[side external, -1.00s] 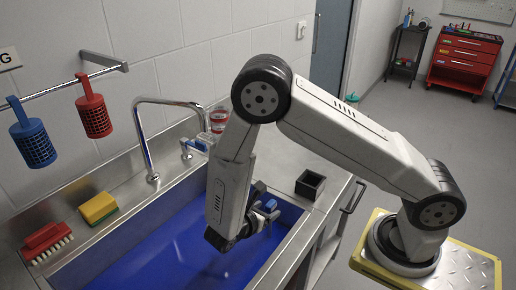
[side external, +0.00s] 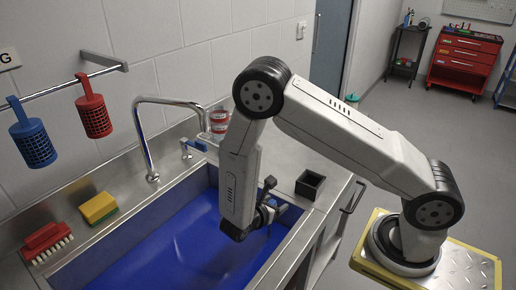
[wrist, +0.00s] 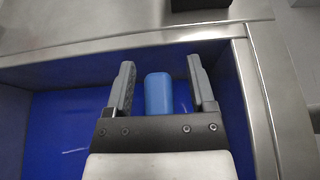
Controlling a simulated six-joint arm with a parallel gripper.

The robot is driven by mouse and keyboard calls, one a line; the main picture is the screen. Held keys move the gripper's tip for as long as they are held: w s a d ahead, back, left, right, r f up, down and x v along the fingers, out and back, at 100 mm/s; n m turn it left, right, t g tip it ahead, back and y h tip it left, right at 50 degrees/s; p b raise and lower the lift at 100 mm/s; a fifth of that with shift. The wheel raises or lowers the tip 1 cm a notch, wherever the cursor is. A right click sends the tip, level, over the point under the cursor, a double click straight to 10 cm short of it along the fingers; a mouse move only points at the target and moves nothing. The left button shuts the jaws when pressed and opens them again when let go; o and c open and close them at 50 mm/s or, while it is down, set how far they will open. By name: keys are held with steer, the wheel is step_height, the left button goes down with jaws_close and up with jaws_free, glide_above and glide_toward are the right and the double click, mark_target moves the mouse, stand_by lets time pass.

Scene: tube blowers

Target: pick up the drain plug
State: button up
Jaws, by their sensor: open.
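My gripper (side external: 268,206) is low over the right end of the blue-lined sink (side external: 165,245), with its jaws apart. In the wrist view its two fingers (wrist: 160,66) stand on either side of a blue rounded block (wrist: 158,92). Gaps show between this block and both fingers, and its near end is hidden by the gripper body. A blue part (side external: 279,209) also shows by the fingers in the side view. I cannot tell whether the blue block is the drain plug or what it rests on. No other drain plug can be made out.
The sink's metal rim (wrist: 150,40) runs close beyond the fingers. An open black box (side external: 310,184) stands on the counter to the right. A curved tap (side external: 145,140) rises behind the sink. A yellow sponge (side external: 98,208) and red brush (side external: 46,242) lie on the left counter.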

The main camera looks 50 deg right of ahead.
steer(key=shift+c, duration=0.2)
jaws_close()
stand_by(1.2)
